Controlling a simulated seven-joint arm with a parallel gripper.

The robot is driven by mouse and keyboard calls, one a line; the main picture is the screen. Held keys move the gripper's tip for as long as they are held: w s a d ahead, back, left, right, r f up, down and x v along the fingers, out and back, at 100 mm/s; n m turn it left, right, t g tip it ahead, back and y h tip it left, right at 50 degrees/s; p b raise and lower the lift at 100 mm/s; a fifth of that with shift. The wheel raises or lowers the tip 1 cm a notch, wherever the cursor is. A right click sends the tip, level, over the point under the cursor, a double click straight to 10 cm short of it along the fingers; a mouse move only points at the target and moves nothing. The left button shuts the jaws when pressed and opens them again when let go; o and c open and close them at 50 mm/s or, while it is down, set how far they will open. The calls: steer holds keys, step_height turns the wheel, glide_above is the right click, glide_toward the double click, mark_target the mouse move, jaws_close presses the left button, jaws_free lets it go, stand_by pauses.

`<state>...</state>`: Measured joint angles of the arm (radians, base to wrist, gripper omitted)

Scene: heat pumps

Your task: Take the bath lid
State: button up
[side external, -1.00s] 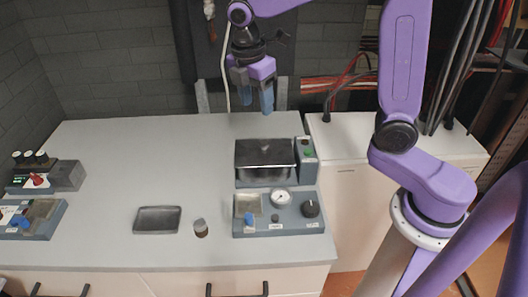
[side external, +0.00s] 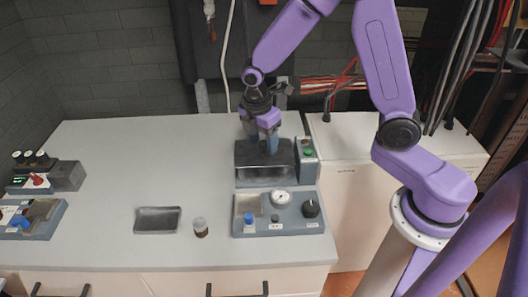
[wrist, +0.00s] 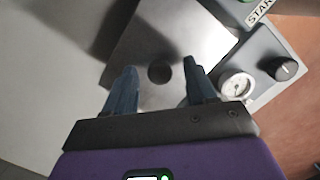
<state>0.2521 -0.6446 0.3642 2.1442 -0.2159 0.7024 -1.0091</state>
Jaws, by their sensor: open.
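The bath lid (side external: 250,158) is a dark, shiny metal cover on top of the bath unit in the side view. In the wrist view the lid (wrist: 150,42) is a grey metal plate with a round dark knob (wrist: 160,73) on it. My gripper (side external: 263,148) points down just over the lid, its fingers partly hiding the lid's far part. In the wrist view my gripper (wrist: 160,68) is open, with one finger on each side of the knob. I cannot tell whether the fingers touch the lid.
A control panel with a gauge (side external: 281,197) and a black dial (side external: 311,208) stands in front of the bath. A shallow metal tray (side external: 158,220) and a small jar (side external: 200,227) are left of it. The counter's middle left is clear.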

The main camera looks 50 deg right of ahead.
steer(key=shift+f, duration=0.35)
steer(key=shift+c, duration=0.3)
jaws_close()
